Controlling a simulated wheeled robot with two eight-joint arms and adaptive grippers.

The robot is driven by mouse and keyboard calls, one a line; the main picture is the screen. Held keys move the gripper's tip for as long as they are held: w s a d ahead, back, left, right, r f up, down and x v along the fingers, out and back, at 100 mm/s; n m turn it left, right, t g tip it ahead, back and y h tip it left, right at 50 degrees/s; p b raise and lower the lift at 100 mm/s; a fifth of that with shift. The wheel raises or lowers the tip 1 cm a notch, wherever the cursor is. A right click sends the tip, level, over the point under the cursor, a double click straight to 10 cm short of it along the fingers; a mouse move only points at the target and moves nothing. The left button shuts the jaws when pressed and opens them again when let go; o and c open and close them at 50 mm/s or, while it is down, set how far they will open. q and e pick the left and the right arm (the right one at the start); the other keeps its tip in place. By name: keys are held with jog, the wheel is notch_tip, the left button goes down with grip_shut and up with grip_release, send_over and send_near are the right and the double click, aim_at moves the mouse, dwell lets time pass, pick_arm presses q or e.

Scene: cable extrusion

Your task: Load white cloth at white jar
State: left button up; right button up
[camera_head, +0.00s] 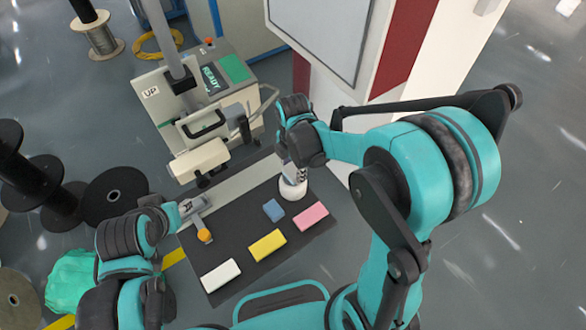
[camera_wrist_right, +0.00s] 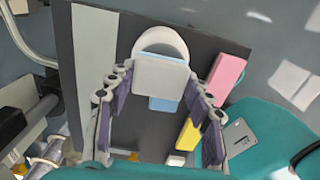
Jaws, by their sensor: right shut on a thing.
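My right gripper (camera_wrist_right: 161,80) is shut on a pale white-grey cloth block (camera_wrist_right: 161,76), which spans the gap between its fingers. In the right wrist view the block overlaps the white jar (camera_wrist_right: 160,42); I cannot tell whether it is in or above the mouth. In the head view the jar (camera_head: 293,189) stands upright on the dark mat, just below my right gripper (camera_head: 294,168). Another white block (camera_head: 220,275) lies at the mat's front left. My left gripper (camera_head: 184,208) is by the mat's left edge, beside a grey tool with an orange knob (camera_head: 204,235); its jaws are unclear.
A blue block (camera_head: 273,210), a yellow block (camera_head: 267,246) and a pink block (camera_head: 311,216) lie on the dark mat (camera_head: 240,222). A grey machine (camera_head: 220,85) stands behind the mat. Dark spools (camera_head: 115,196) stand at the left.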

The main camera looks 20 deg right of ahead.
aim_at(293, 170)
dwell(0.4)
jog(key=shift+r+p, duration=2.65)
jog(key=shift+r, duration=0.85)
jog(key=shift+f, duration=0.1)
